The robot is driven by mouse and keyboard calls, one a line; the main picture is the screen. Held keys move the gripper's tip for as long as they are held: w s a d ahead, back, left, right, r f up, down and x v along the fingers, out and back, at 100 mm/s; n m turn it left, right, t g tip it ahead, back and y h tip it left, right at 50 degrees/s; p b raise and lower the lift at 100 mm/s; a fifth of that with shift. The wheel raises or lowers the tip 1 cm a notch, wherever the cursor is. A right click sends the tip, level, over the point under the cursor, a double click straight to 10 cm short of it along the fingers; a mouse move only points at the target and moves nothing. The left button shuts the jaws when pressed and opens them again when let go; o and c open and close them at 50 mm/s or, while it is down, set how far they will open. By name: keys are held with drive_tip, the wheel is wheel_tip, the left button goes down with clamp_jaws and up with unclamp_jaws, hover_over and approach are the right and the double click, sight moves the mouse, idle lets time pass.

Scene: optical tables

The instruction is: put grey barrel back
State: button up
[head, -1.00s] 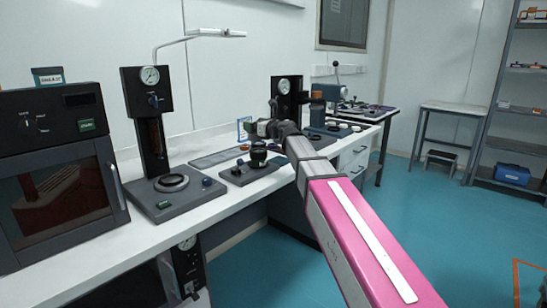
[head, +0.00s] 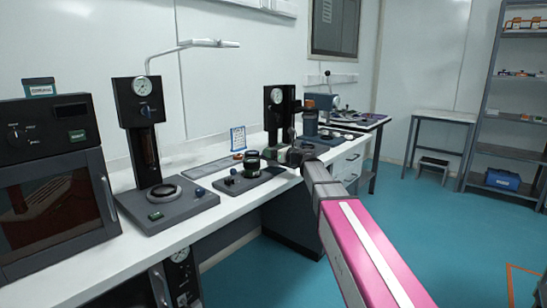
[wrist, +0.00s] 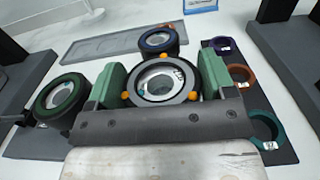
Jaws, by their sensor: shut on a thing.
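In the wrist view a grey barrel (wrist: 162,82) with a pale round face and small orange dots sits between the green finger pads of my gripper (wrist: 161,86). The gripper is shut on it. In the head view my gripper (head: 296,152) is low over the bench, right of a dark plate; the held barrel cannot be made out there. A green-ringed barrel (wrist: 60,98) stands left of the fingers and a blue-ringed barrel (wrist: 158,38) just beyond the held one. Whether the held barrel touches the surface below is hidden.
A dark strip at right carries purple (wrist: 223,45), orange (wrist: 239,74) and teal (wrist: 264,128) rings. A grey tray (wrist: 120,43) lies behind. In the head view a gauge stand (head: 145,140) stands left and another (head: 279,115) behind my gripper.

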drive_tip(key=shift+f, duration=1.15)
drive_tip(key=o, duration=1.1)
drive_tip(key=shift+f, duration=0.1)
drive_tip(key=shift+c, duration=0.2)
drive_tip(key=v, duration=1.2)
drive_tip(key=shift+s, duration=0.1)
